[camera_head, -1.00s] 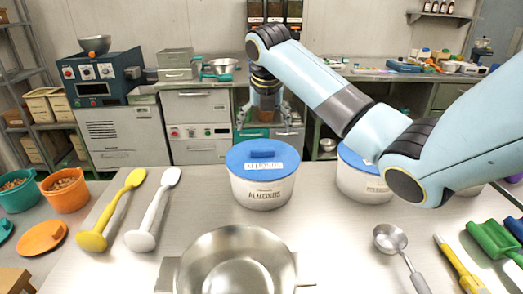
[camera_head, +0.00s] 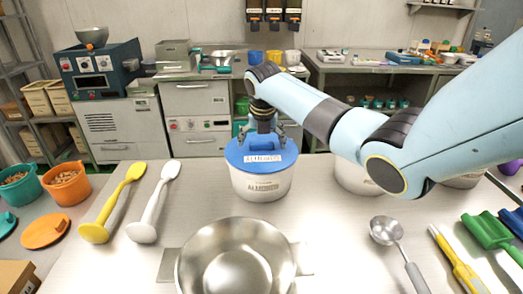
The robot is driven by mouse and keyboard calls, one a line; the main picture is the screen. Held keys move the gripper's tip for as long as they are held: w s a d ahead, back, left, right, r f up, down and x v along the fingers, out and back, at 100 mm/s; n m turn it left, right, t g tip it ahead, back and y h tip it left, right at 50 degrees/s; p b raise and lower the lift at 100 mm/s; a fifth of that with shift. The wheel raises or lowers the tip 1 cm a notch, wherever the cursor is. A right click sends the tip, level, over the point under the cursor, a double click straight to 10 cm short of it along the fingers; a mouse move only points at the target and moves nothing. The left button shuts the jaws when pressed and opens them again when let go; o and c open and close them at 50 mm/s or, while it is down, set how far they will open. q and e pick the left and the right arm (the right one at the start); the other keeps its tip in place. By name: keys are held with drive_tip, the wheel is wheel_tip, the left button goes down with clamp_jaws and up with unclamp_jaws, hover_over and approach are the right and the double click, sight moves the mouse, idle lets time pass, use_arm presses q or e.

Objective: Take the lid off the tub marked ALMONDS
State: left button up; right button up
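The tub marked ALMONDS (camera_head: 261,187) is a white round tub standing upright on the steel worktop behind the pan. Its blue lid (camera_head: 285,158) is on it, with a white label on top at the front. My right gripper (camera_head: 263,138) points down over the back half of the lid, with its fingers spread to either side. The fingertips are close to the lid; I cannot tell whether they touch it. The wrist hides part of the lid's back. My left gripper is not in view.
A steel pan (camera_head: 236,226) stands in front of the tub. A second white tub (camera_head: 353,178) is to the right, partly behind my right arm. White (camera_head: 156,195) and yellow (camera_head: 117,198) paddles lie left; a steel scoop (camera_head: 387,232) lies right.

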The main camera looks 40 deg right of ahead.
sight(261, 142)
drive_tip(key=c, duration=1.2)
drive_tip(key=shift+r, duration=0.4)
wheel_tip(261, 142, up, 3)
drive_tip(key=shift+w+f+b, duration=0.1)
drive_tip(key=shift+b, duration=0.3)
drive_tip(key=shift+s+a+r+p, duration=0.65)
drive_tip(key=shift+s+a+r, duration=0.2)
drive_tip(key=shift+s+r, duration=0.9)
drive_tip(key=shift+s+a+r+p, duration=0.6)
drive_tip(key=shift+s+a+r, duration=0.3)
drive_tip(key=shift+s+r, duration=0.9)
drive_tip(key=shift+s+a+r+p, duration=0.65)
drive_tip(key=shift+s+a+r, duration=0.2)
drive_tip(key=shift+s+r, duration=0.9)
drive_tip(key=shift+f, duration=0.1)
